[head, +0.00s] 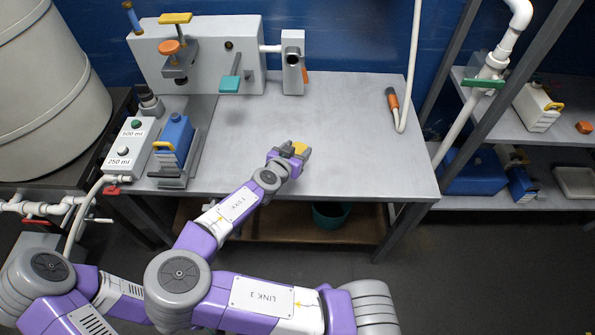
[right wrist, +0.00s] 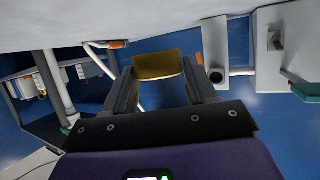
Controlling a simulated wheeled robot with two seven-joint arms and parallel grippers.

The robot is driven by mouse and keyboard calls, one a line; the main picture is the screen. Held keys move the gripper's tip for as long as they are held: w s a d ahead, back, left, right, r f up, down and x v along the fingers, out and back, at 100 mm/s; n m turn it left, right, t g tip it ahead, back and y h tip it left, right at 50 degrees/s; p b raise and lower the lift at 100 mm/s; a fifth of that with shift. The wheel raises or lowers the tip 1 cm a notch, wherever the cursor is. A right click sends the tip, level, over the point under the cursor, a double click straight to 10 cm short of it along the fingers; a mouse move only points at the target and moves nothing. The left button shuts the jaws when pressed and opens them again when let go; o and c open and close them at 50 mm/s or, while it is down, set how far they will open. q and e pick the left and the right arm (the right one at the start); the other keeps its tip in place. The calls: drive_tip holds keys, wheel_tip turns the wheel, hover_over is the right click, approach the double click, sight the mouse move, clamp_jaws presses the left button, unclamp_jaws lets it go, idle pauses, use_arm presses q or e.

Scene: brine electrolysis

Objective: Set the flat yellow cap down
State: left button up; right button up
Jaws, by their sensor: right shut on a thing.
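The flat yellow cap (head: 300,148) is over the front middle of the grey worktop (head: 345,130). My right gripper (head: 296,152) is shut on it. In the right wrist view the cap (right wrist: 160,66) sits between the two fingertips of the right gripper (right wrist: 160,75), with its broad face towards the camera. The worktop (right wrist: 80,22) fills the top of that view, close to the cap's edge. I cannot tell whether the cap touches the worktop. My left gripper is not in view.
A grey machine (head: 205,55) with a yellow handle and a teal part stands at the back. A blue canister (head: 174,138) and a button box (head: 131,146) are on the left. An orange-tipped hose (head: 392,98) hangs at the right. The worktop around the gripper is clear.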

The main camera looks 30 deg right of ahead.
wheel_tip(320, 180, down, 8)
drive_tip(key=shift+r+b, duration=0.1)
drive_tip(key=shift+b, duration=1.1)
drive_tip(key=o, duration=1)
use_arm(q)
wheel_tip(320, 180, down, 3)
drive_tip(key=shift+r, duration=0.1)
use_arm(e)
drive_tip(key=shift+r, duration=0.1)
